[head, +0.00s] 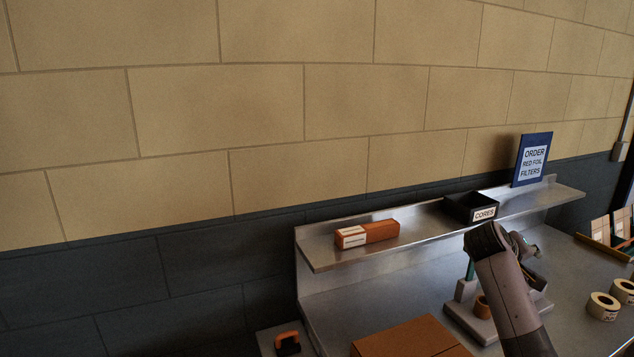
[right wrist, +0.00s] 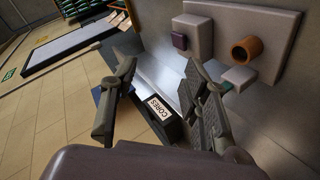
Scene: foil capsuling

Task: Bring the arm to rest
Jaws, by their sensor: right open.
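My right arm comes up from the bottom right of the head view. Its gripper (head: 536,262) is partly hidden behind my own arm, above the steel bench by a pale fixture (head: 470,322). In the right wrist view the gripper (right wrist: 160,72) has its two fingers spread apart, with nothing between them. The fixture (right wrist: 275,22) also shows there, with an orange-brown ring (right wrist: 241,52) and a dark purple block on it. My left gripper is in neither view.
A black bin labelled CORES (head: 462,207) and an orange-and-white box (head: 368,233) stand on the raised steel shelf (head: 330,257). A blue sign (head: 533,158) stands at its right end. A brown carton (head: 410,340) and tape rolls (head: 603,306) lie on the bench.

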